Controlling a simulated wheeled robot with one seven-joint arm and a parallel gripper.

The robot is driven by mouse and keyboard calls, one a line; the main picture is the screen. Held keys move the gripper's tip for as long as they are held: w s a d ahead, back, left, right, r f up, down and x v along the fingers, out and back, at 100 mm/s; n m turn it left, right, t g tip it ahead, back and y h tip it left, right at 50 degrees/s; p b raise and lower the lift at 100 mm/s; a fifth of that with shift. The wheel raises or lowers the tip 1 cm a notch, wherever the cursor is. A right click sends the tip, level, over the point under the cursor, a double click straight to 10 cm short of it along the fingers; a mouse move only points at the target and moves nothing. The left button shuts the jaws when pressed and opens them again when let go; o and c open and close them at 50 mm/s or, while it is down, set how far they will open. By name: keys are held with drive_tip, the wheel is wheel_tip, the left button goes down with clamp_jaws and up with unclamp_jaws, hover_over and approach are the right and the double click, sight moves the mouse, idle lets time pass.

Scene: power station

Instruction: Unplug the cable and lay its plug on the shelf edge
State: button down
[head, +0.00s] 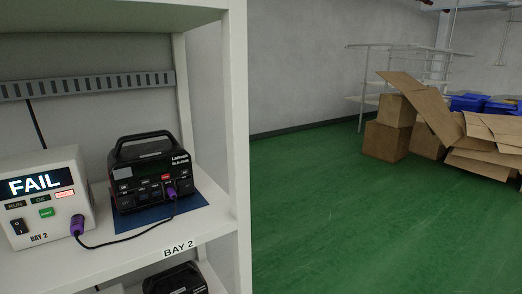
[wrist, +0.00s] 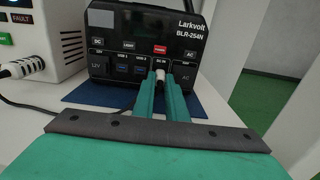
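The black power unit (head: 150,178) labelled Larkvolt stands on a blue mat on the shelf. In the head view, a black cable (head: 128,238) runs from a purple plug (head: 171,193) at the unit's lower front to another purple plug on the white tester. In the wrist view, the plug at the unit (wrist: 160,77) looks whitish and sits against the front sockets. My gripper (wrist: 160,82) has its two teal fingers on either side of this plug. Whether they press on it I cannot tell. The shelf edge (head: 184,248) bears the label BAY 2. The head view does not show my gripper.
The white tester (head: 40,206) stands left of the unit and shows FAIL. The shelf's side panel (head: 238,150) rises to the right of the unit. Another black unit (head: 178,281) is on the level below. Cardboard boxes (head: 388,140) lie far off on the green floor.

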drive_tip(key=shift+s, duration=0.25)
idle(0.3)
drive_tip(key=shift+s+d, duration=0.5)
drive_tip(key=shift+d, duration=0.05)
drive_tip(key=shift+s, duration=0.3)
drive_tip(key=shift+v, duration=0.8)
drive_tip(key=shift+s+d, duration=0.1)
drive_tip(key=shift+d, duration=0.05)
drive_tip(key=shift+v, duration=2.2)
drive_tip(key=shift+d, duration=0.1)
drive_tip(key=shift+f, duration=1.7)
